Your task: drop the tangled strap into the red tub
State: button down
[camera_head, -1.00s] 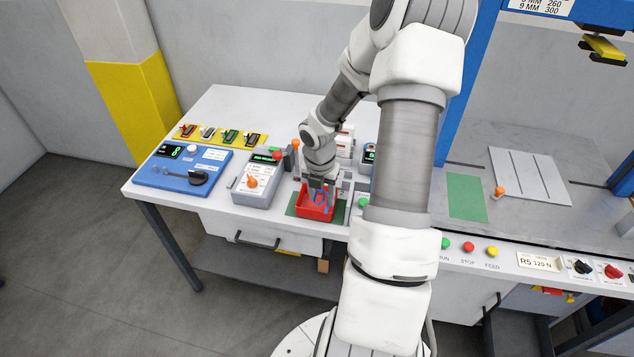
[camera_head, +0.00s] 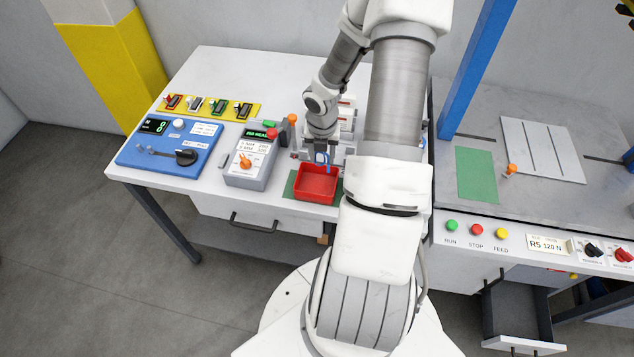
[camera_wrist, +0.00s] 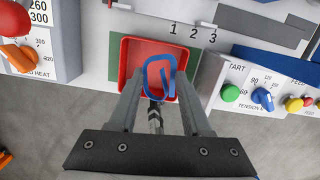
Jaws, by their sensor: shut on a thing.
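The red tub (camera_head: 316,185) sits on a green mat on the workbench, and its inside looks empty in the head view. My gripper (camera_head: 322,154) is at the tub's back edge, pointing down. It is shut on the blue tangled strap (camera_head: 322,158), whose loop hangs between the fingers, with an end reaching down toward the tub. In the wrist view my gripper (camera_wrist: 158,88) has the strap (camera_wrist: 147,73) between its fingers, in front of the red tub (camera_wrist: 126,62). The strap's exact height above the tub cannot be told.
A grey heater box (camera_head: 250,160) with an orange knob stands left of the tub. A blue control panel (camera_head: 172,148) and a yellow strip of switches (camera_head: 243,110) lie further left. A green button (camera_wrist: 230,93) and blue knob sit to the right in the wrist view.

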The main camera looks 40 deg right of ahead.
jog(key=b, duration=0.6)
send_over(322, 184)
jog(key=shift+f, duration=2.85)
jog(key=shift+c, duration=1.3)
grip_release()
notch_tip(322, 184, up, 17)
jog(key=s+a+p, duration=0.1)
jog(key=p, duration=0.3)
jog(key=shift+s+a+r+p, duration=0.2)
jog(key=shift+a+p, duration=0.1)
jog(key=shift+p, duration=0.05)
